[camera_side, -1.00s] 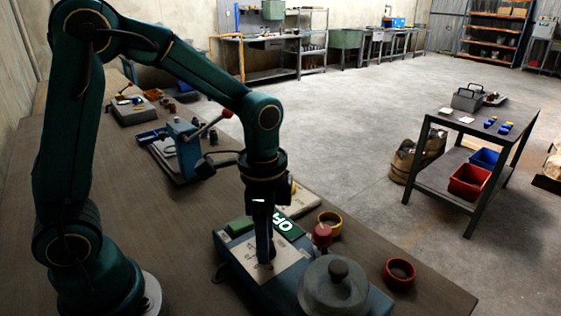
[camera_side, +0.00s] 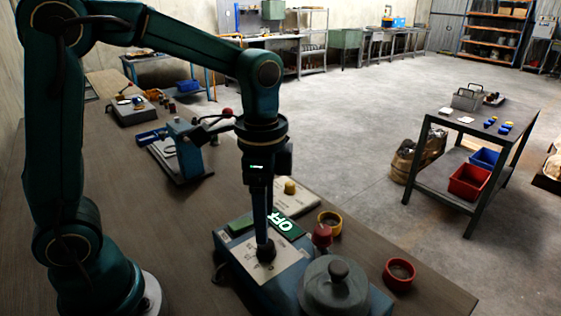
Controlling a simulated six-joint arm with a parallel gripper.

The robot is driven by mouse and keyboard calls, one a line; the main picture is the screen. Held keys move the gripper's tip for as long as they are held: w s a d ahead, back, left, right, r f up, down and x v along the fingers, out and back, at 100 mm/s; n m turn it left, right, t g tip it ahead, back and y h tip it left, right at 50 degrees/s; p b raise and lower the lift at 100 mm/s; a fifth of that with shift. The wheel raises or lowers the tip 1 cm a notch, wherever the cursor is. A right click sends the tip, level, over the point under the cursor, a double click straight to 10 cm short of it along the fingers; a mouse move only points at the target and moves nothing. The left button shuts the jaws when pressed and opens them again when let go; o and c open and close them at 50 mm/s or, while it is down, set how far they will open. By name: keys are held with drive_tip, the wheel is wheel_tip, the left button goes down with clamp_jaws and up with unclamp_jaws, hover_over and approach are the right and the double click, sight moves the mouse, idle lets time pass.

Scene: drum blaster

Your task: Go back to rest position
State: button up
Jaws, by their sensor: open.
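My gripper (camera_side: 263,236) points straight down over the pale panel (camera_side: 243,255) of the blue-green machine on the bench. Its narrow fingers are seen edge-on, so the gap between them is hidden. It is open. A dark round knob (camera_side: 265,252) on the panel shows right at the fingertips. I cannot tell whether they touch it.
A blue press with a red-tipped lever (camera_side: 185,150) stands behind to the left. A metal cart (camera_side: 470,130) stands apart on the right. The air above the bench is mostly free.

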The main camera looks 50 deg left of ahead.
drive_tip(key=s+a+r+n+t, duration=0.2)
drive_tip(key=s+r+n+t, duration=0.2)
drive_tip(key=s+n, duration=0.4)
drive_tip(key=shift+s+n+t, duration=0.25)
drive_tip(key=shift+n+t, duration=0.25)
drive_tip(key=shift+t, duration=0.3)
